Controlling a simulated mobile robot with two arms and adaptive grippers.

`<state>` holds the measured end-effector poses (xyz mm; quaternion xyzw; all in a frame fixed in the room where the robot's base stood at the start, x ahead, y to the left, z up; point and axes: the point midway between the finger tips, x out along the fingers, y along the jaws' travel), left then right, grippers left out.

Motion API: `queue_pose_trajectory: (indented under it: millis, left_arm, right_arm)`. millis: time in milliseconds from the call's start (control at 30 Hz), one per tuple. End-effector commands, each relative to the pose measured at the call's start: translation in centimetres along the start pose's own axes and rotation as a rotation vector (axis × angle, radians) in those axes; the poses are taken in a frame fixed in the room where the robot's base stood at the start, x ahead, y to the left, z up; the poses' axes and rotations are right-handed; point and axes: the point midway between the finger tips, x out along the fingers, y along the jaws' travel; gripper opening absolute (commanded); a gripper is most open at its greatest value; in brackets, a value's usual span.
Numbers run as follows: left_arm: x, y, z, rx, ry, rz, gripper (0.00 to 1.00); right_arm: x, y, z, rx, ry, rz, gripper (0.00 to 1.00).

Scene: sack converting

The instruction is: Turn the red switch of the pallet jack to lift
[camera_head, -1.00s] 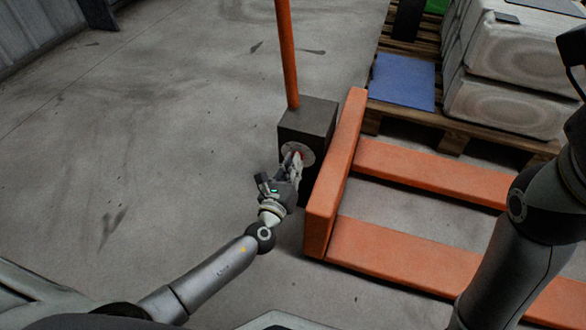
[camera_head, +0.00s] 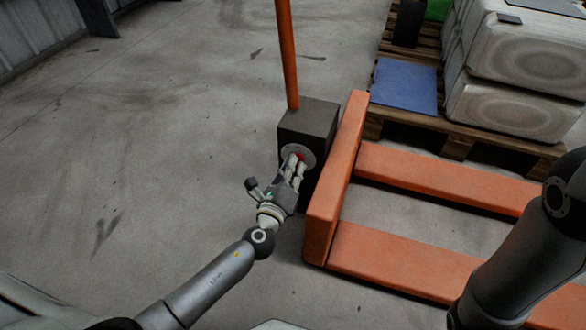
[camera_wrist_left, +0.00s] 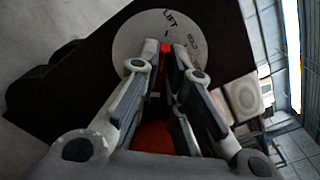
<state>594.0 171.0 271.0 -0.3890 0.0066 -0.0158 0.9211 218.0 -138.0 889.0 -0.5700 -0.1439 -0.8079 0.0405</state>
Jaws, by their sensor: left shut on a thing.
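The pallet jack has a dark box (camera_head: 309,121) with a round pale dial (camera_head: 308,151) on its front. The red switch (camera_head: 300,156) sits on this dial. In the left wrist view, the dial (camera_wrist_left: 140,38) carries the words LIFT and HOLD. The red switch (camera_wrist_left: 166,47) shows between the fingertips, its visible end just below the LIFT mark. My left gripper (camera_head: 296,163) is shut on the switch; its fingers hide much of it. The left gripper also fills the wrist view (camera_wrist_left: 165,66). My right gripper is out of view; only its arm shows at the right.
The jack's orange handle (camera_head: 287,55) rises from the box. Its orange frame (camera_head: 335,180) and forks (camera_head: 430,178) extend right. Behind stands a wooden pallet (camera_head: 425,126) with pale sacks (camera_head: 505,113) and a blue sheet (camera_head: 404,84). The floor at left is clear.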

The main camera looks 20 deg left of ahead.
Motion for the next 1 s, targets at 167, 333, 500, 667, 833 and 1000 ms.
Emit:
queue_pose_trajectory:
  millis: [167, 333, 500, 667, 833, 1000]
  left_arm:
    - [0.0, 0.1, 0.0, -0.005, 0.000, 0.002, 0.00]
    - [0.0, 0.1, 0.0, -0.005, 0.000, 0.002, 0.18]
    - [0.0, 0.0, 0.0, -0.003, 0.000, 0.001, 0.30]
    - [0.0, 0.0, 0.0, -0.002, 0.000, 0.001, 0.30]
    - [-0.6, 0.1, -0.1, -0.001, 0.002, 0.002, 0.30]
    - [-2.9, 0.1, -0.1, -0.002, 0.003, 0.002, 0.30]
  right_arm:
    - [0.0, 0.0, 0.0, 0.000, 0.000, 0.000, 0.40]
    - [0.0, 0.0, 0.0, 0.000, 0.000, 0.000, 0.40]
    - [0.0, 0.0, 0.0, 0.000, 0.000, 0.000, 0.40]
    - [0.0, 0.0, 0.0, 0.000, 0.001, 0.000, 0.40]
    - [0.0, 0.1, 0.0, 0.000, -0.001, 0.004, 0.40]
    - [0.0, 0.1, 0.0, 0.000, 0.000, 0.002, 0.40]
